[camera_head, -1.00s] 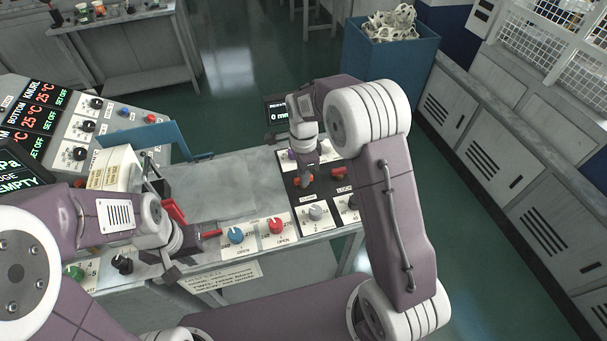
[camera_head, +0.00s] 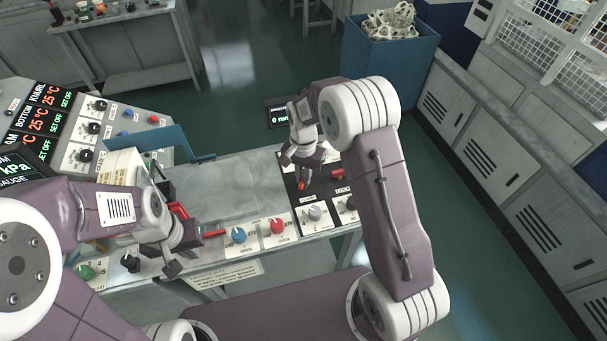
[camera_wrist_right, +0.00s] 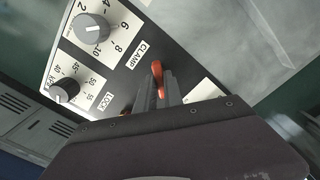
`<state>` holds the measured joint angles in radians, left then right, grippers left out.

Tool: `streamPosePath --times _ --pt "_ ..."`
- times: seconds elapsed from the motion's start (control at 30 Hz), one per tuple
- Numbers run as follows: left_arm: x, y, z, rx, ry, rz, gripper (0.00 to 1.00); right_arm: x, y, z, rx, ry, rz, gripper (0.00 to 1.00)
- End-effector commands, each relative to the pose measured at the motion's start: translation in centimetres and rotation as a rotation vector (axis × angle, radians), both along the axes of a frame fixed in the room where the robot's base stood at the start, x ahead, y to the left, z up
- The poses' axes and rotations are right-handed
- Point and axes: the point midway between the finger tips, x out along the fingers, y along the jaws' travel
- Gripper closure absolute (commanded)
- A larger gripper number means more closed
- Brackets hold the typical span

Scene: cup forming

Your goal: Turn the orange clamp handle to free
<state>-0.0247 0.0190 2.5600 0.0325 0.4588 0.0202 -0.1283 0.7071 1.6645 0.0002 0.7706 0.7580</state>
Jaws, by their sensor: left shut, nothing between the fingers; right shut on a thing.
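The orange clamp handle (camera_head: 302,185) is on the black panel at the right of the bench. My right gripper (camera_head: 304,176) reaches down over it and is shut on it. In the right wrist view the orange handle (camera_wrist_right: 157,72) shows between the fingers of my right gripper (camera_wrist_right: 157,88), beside the CLAMP label. The fingers hide part of the handle. My left gripper (camera_head: 192,240) is shut and empty, above the front left of the bench, near a red lever (camera_head: 213,234) and the blue knob.
A grey knob (camera_head: 315,213), a blue knob (camera_head: 236,235) and a red knob (camera_head: 277,226) line the front edge. Another red handle (camera_head: 338,174) is right of the clamp handle. The grey bench top (camera_head: 235,185) is clear. A display (camera_head: 282,112) stands behind.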

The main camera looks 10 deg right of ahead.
Motion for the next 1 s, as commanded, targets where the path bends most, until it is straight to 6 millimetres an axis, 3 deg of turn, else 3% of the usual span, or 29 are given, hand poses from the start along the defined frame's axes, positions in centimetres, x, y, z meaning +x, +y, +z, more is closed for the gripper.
streamPosePath --times 0.5,1.0 --pt "0.0 0.0 1.4 0.0 0.0 0.0 1.0 0.1 0.0 0.2 -0.001 -0.003 0.451 1.0" --pt "0.0 0.0 1.8 0.0 0.0 0.0 1.0 0.1 0.0 0.1 -0.001 -0.004 0.662 1.0"
